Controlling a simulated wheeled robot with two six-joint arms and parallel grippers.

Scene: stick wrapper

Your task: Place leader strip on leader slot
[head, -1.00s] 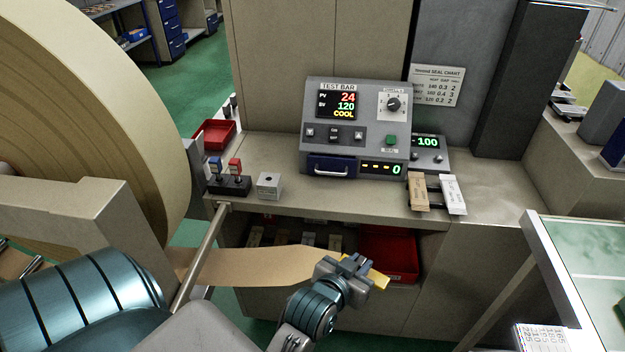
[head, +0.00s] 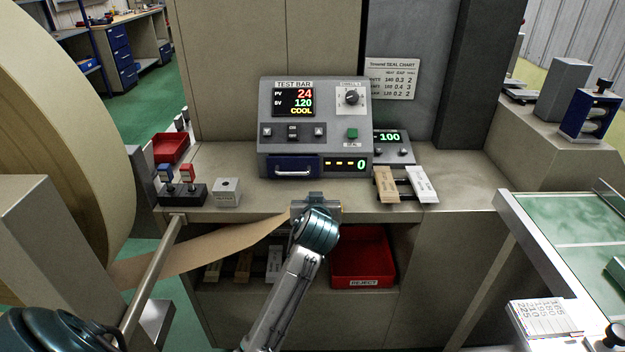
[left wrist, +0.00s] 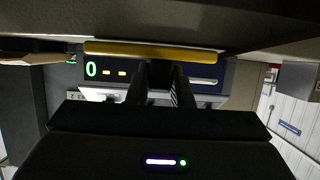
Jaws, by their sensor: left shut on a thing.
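The tan leader strip (head: 215,248) runs from the big roll at the left up to my left gripper (head: 316,204). My left gripper is shut on the strip's end, in front of the shelf edge below the test bar machine. The test bar machine (head: 315,125) stands just beyond, with a dark blue drawer-like front with a handle (head: 293,168). I cannot tell which opening is the leader slot. My right gripper is not in view.
Tan and white packets (head: 388,185) lie at the right. A red reject bin (head: 362,262) is below. A metal roller bar (head: 150,280) crosses the strip.

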